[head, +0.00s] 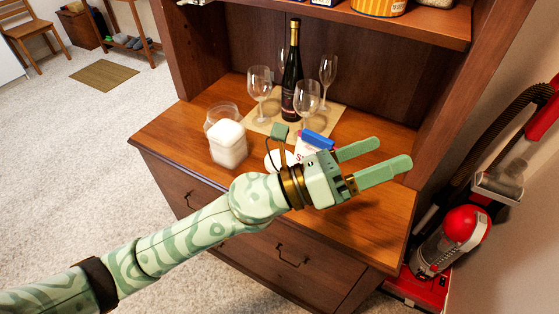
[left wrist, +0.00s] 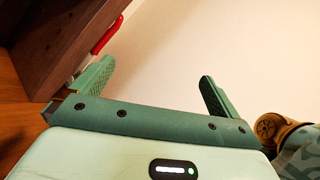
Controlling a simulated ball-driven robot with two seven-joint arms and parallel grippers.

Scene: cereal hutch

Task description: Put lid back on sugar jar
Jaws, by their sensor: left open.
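The glass sugar jar (head: 228,143), filled with white sugar, stands on the left part of the wooden counter. Its top is partly unclear, and I see no lid on it. A white rounded object (head: 277,160), possibly the lid, lies to the right of the jar, partly hidden behind my left arm. My left gripper (head: 388,155) is open and empty above the counter's right side, pointing right, away from the jar. In the left wrist view the two fingers (left wrist: 157,78) stand wide apart with nothing between them. My right gripper is not in view.
A dark wine bottle (head: 292,85) and several glasses (head: 260,88) stand on a woven mat (head: 332,115) behind. A white package with a blue clip (head: 318,140) is partly hidden by my gripper. The hutch's side wall (head: 445,90) rises at right; a red vacuum (head: 462,230) stands beyond.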

